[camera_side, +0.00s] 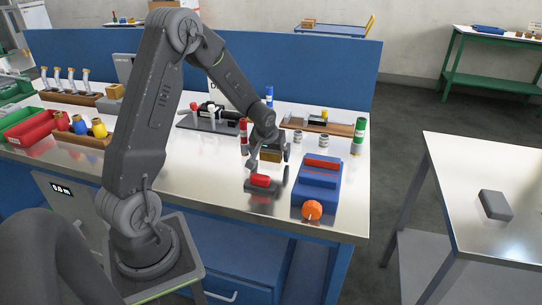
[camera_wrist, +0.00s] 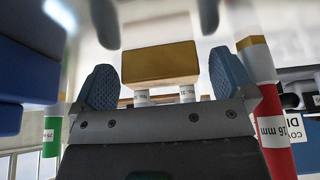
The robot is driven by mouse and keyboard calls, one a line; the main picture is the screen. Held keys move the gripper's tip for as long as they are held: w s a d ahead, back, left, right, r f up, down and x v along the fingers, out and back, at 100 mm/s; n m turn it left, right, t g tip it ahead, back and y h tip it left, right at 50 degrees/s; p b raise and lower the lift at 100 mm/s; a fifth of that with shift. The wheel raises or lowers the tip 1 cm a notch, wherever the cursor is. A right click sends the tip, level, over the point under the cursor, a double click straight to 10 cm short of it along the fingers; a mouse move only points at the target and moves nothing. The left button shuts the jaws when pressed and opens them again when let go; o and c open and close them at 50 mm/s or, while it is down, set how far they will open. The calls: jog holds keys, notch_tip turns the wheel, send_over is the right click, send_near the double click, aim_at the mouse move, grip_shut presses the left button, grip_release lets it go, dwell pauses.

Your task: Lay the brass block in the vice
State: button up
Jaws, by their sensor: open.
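The brass block (camera_side: 271,155) is partly hidden by my gripper (camera_side: 269,160) in the side view. In the wrist view the brass block (camera_wrist: 158,62) lies between the two fingers of my open gripper (camera_wrist: 162,80). I cannot tell whether either finger touches it, or what bears it.
A dark piece with a red top (camera_side: 260,181) sits on the bench just below my gripper. Red and green labelled cylinders (camera_side: 360,135) and a wooden tray (camera_side: 335,127) stand behind. Bare bench lies left of the red-topped piece.

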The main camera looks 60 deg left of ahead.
jog(key=c, duration=1.1)
jog(key=shift+r, duration=0.1)
jog(key=shift+c, duration=0.7)
jog(key=shift+r, duration=0.25)
notch_tip(320, 180, up, 8)
jog(key=shift+r, duration=0.25)
jog(key=d+r, duration=0.7)
jog(key=d, duration=0.1)
send_over(321, 172)
jog(key=s, duration=0.1)
jog(key=f, duration=0.6)
jog(key=shift+s+d+f, duration=0.15)
jog(key=shift+d+f, duration=0.15)
jog(key=shift+f, duration=0.05)
jog(key=shift+d+f, duration=0.2)
jog(key=shift+f, duration=1.95)
